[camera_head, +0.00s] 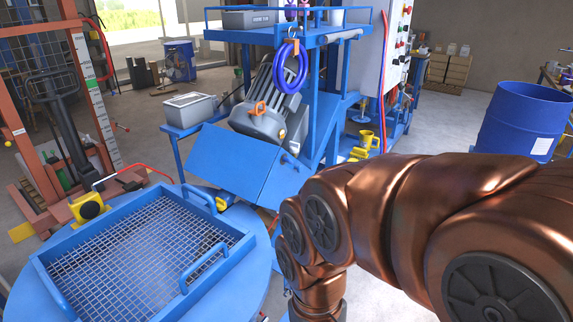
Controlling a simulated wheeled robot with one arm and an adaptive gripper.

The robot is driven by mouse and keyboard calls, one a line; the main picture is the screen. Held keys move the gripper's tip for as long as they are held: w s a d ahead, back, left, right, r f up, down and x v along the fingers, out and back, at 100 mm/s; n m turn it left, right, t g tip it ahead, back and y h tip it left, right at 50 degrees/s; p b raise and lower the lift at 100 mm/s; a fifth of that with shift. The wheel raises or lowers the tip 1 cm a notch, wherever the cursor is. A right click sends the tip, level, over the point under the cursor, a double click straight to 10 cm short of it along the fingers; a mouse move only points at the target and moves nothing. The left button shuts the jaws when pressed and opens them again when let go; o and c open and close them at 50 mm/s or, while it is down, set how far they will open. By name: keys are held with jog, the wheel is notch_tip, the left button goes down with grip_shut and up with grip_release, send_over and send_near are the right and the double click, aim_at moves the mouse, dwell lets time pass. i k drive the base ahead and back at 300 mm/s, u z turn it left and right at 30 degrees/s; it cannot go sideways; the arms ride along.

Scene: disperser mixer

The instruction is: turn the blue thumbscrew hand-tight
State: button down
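I cannot clearly make out the blue thumbscrew. A small knob-like part (290,158) shows on the right side of the blue sloped housing (232,165), but it is too small to identify. The housing sits below a grey motor (265,118) on the blue mixer frame (325,110). My copper-coloured arm reaches in from the right and bends down near the bottom centre, in front of the mixer's lower right part. My gripper is outside the picture, so its fingers and anything in them are hidden.
A round blue top (238,275) carries a square mesh screen (140,265) with blue handles at lower left. A yellow-boxed part (90,206) sits behind it. A grey bin (188,109) stands left of the motor. A blue drum (520,120) stands right. Grey floor is clear at centre right.

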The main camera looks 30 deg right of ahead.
aim_at(284, 159)
jog(key=k, duration=0.5)
jog(key=z, duration=1.3)
jog(key=i, duration=0.8)
jog(key=u, duration=2.3)
